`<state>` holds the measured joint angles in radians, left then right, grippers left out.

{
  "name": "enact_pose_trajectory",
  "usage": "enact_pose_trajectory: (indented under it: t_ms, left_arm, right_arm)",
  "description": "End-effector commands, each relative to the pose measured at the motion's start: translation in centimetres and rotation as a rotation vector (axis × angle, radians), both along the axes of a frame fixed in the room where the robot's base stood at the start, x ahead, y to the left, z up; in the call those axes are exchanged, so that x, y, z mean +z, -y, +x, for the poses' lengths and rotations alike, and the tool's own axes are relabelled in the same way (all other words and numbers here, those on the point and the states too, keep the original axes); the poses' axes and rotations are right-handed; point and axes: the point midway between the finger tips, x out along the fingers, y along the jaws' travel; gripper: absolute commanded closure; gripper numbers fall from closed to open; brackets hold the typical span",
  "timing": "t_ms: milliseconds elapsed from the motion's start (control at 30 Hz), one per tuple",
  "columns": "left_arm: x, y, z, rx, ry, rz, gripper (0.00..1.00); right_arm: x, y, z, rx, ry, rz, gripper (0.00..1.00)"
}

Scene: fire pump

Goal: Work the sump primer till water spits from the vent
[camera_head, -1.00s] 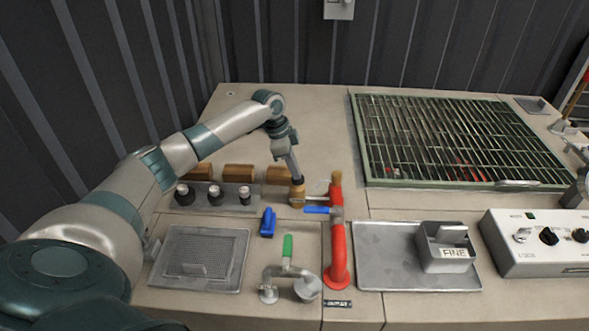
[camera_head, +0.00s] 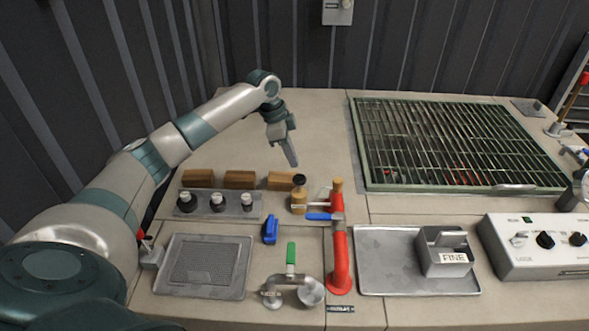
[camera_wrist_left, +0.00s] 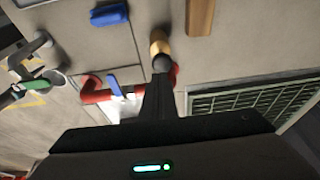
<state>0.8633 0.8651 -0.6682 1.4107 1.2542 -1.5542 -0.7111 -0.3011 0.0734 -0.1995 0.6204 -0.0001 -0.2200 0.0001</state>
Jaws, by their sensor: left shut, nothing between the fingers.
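A brass cylinder with a black knob on top (camera_head: 299,194), which looks like the primer, stands upright behind the red pipe (camera_head: 340,262). My left gripper (camera_head: 292,163) is shut and empty, pointing down just above and behind the knob, apart from it in the head view. In the left wrist view, the shut fingers (camera_wrist_left: 158,85) partly cover the knob, with the brass body (camera_wrist_left: 160,42) beyond. A blue lever (camera_head: 323,217) sits on the red pipe. I see no water coming out anywhere. My right gripper is not in view.
Wooden blocks (camera_head: 240,179) and a tray of black knobs (camera_head: 218,203) lie left of the cylinder. A green-handled bent pipe (camera_head: 291,268) and a mesh tray (camera_head: 204,266) are in front. A grate (camera_head: 450,143) and a control box (camera_head: 540,246) are at right.

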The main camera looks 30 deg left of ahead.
Motion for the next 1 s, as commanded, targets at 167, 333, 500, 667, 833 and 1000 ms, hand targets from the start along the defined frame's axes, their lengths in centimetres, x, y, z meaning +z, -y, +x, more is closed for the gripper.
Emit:
enact_pose_trajectory:
  t_ms: [167,333,500,667,833,1000]
  left_arm:
    - [2.7,-0.8,-0.5,0.0,0.004,0.001,1.0]
    - [4.6,-1.2,-0.8,0.001,0.002,0.0,1.0]
    - [5.4,-1.4,-0.9,0.0,0.001,0.0,1.0]
    - [5.5,-1.4,-1.0,0.0,0.001,0.001,1.0]
    - [5.5,-1.4,-1.0,0.0,0.001,0.001,1.0]
    - [5.5,-1.4,-1.0,0.0,0.001,0.001,1.0]
  right_arm:
    - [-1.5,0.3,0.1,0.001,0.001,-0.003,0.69]
    - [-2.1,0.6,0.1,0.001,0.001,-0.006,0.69]
    - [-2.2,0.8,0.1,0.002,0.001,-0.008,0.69]
    - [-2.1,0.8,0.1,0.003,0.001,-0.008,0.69]
    - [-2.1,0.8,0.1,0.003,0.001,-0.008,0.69]
    - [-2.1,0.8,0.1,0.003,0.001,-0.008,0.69]
